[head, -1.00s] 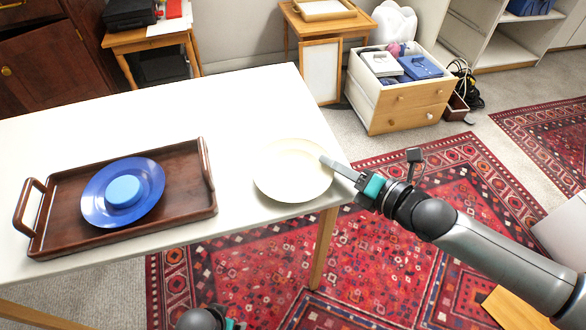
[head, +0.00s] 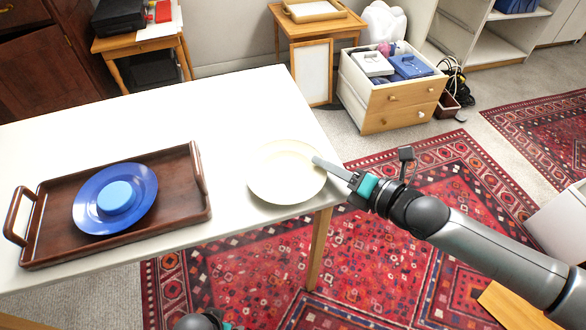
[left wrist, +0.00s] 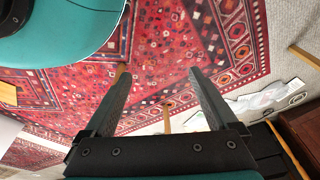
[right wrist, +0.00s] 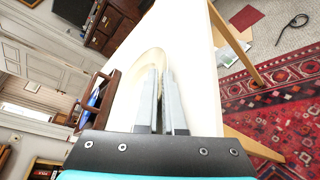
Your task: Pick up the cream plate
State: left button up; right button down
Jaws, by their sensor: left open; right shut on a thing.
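The cream plate (head: 284,174) is at the right end of the white table, near its front corner. My right gripper (head: 318,162) is shut on the plate's right rim. In the right wrist view the plate (right wrist: 150,62) extends beyond the nearly closed fingers (right wrist: 160,82). I cannot tell whether the plate still touches the table. My left gripper (left wrist: 155,85) is open and empty, with the rug behind it; only a bit of that arm shows at the bottom of the head view.
On the white table (head: 215,105), a brown wooden tray (head: 52,245) holds a blue plate (head: 88,212) with a light blue round thing (head: 116,196) on it. The table's back middle is clear. A drawer unit (head: 385,105) and small wooden table (head: 345,22) stand behind, on the floor.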

jog(key=shift+r, duration=0.2)
jog(key=shift+r, duration=0.15)
pick_arm(q)
jog(key=s+a+f+p, duration=0.4)
jog(key=s+f, duration=0.1)
jog(key=s, duration=0.1)
jog(key=shift+a+f, duration=0.25)
jog(key=shift+a, duration=0.1)
pick_arm(e)
notch_tip(320, 180, up, 9)
jog(key=shift+r, duration=0.2)
